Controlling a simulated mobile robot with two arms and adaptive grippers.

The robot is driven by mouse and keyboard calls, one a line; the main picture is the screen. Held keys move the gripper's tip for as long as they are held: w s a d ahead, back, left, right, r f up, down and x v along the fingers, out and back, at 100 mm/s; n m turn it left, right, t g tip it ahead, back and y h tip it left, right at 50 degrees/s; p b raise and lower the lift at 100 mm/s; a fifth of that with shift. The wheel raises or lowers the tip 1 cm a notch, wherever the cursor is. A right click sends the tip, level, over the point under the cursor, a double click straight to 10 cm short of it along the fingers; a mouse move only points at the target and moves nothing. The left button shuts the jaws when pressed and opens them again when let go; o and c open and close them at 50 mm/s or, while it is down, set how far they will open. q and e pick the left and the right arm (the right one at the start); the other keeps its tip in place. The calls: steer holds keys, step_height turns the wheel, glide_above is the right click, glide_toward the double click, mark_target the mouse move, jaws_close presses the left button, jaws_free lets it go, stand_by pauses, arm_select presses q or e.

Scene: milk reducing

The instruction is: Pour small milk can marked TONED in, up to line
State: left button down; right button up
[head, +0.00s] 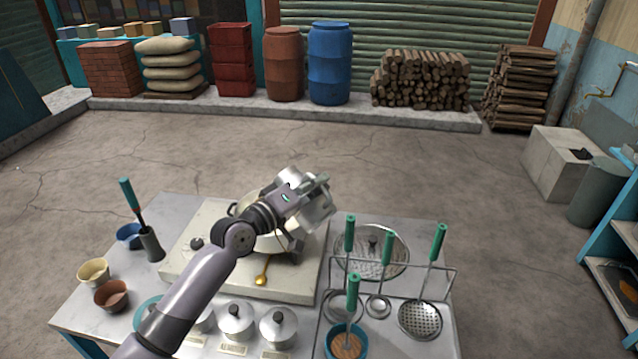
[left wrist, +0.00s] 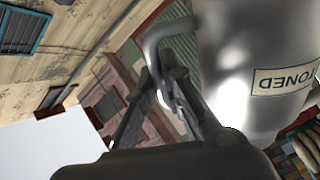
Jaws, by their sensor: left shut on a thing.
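My left gripper (head: 290,197) is shut on the handle (left wrist: 160,42) of a small metal milk can (head: 318,211), held above the stove. In the left wrist view the can (left wrist: 235,60) fills the right side, and its label TONED (left wrist: 286,79) reads upside down. The can looks tilted in the head view. A pale, wide pot (head: 237,208) stands on the stove, directly below and behind my gripper and the can. My arm hides much of the pot. Its line, its milk level and any stream from the can cannot be made out. My right gripper is out of view.
Lidded canisters (head: 279,326) stand in front. A rack with green-handled ladles and a skimmer (head: 420,319) stands at right, beside a colander (head: 398,262). Bowls (head: 94,271) sit at left.

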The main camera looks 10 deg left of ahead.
arm_select(q)
steer(key=shift+w+a+r+n, duration=0.2)
steer(key=shift+r+n, duration=0.15)
steer(key=shift+n, duration=0.15)
steer(key=shift+a+r, duration=0.1)
steer(key=shift+a, duration=0.05)
steer(key=shift+w+a+r+n+p, duration=0.3)
steer(key=shift+a+n+p, duration=0.15)
steer(key=shift+n, duration=0.45)
steer(key=shift+w+a+n, duration=0.15)
steer(key=shift+n, duration=0.25)
steer(key=shift+w+a+r+n, duration=0.1)
steer(key=shift+w+a+n, duration=0.1)
steer(key=shift+a+n, duration=0.1)
steer(key=shift+d, duration=0.1)
